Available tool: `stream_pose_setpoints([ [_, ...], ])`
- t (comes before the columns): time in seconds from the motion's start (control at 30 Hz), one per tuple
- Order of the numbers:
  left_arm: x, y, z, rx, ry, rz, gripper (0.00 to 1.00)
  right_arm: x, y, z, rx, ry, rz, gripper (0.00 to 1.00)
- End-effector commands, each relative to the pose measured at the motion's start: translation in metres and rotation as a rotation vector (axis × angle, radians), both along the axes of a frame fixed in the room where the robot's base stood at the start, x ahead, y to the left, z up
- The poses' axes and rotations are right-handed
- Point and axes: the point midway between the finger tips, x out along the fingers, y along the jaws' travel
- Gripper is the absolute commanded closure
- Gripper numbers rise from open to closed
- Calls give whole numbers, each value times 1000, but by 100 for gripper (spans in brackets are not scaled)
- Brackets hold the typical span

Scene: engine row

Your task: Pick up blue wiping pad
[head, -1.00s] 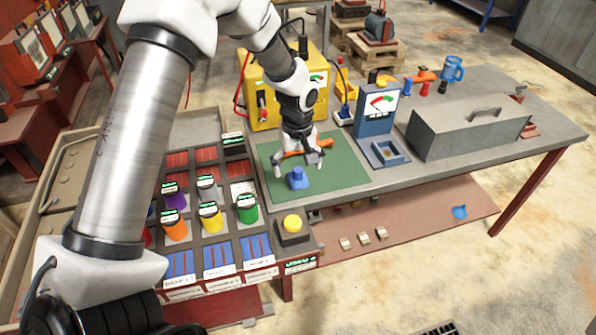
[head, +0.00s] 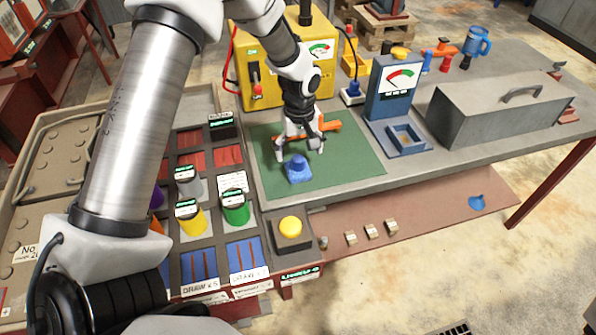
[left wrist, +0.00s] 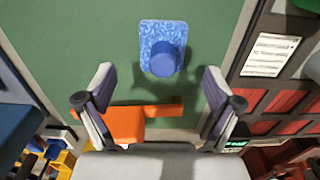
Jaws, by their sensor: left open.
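The blue wiping pad (head: 298,169) has a speckled flat base and a round blue knob on top. It lies on the green mat (head: 350,165) on the bench. In the left wrist view the pad (left wrist: 163,48) is ahead of the fingertips, between their lines. My left gripper (head: 301,150) is open and empty above the mat, just behind the pad in the head view; in the left wrist view its two fingers (left wrist: 160,85) are spread apart. My right gripper is not in view.
An orange tool (head: 320,131) lies on the mat, under my left gripper in the wrist view (left wrist: 125,122). A yellow power unit (head: 275,75), a blue meter stand (head: 393,90) and a grey lidded box (head: 480,120) stand around. A yellow button (head: 291,227) is in front.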

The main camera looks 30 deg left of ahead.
Motion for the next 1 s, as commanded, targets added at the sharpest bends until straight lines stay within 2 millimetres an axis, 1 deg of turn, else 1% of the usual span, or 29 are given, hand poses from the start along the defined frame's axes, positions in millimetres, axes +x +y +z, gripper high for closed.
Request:
stream_pose_setpoints([
  [0.17, -2, 1, -21, 0, 4, 0, 8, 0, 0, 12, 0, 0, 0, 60],
  [0.23, -3, 2, -35, 0, 5, 0, 8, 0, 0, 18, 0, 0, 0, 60],
  [0.3, -3, 2, -48, 0, 4, 0, 8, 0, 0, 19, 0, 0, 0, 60],
  [0.33, -2, 2, -52, 1, 2, 0, 8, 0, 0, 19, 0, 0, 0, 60],
  [0.4, -3, 2, -58, 1, 2, -1, 8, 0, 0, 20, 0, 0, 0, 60],
  [0.57, -2, 2, -60, 1, -1, -1, 8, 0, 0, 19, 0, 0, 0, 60],
  [0.6, -2, 2, -60, 1, -1, -1, 12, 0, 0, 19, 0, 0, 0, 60],
  [0.67, -2, 2, -60, 1, -1, -1, 33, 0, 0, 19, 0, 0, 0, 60],
  [0.7, -2, 2, -60, 1, -1, -1, 47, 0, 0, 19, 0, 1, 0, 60],
  [0.77, -2, 2, -60, 1, -1, -1, 69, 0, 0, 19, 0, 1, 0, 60],
  [0.8, -2, 2, -60, 0, 0, -1, 73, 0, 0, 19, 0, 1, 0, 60],
  [0.87, -2, 2, -60, 0, 0, -1, 73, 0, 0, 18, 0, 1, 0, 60],
  [0.9, -2, 2, -60, 1, -1, -1, 78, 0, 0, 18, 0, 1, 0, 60],
  [1.0, -2, 2, -60, 1, -1, -1, 79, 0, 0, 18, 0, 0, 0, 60],
])
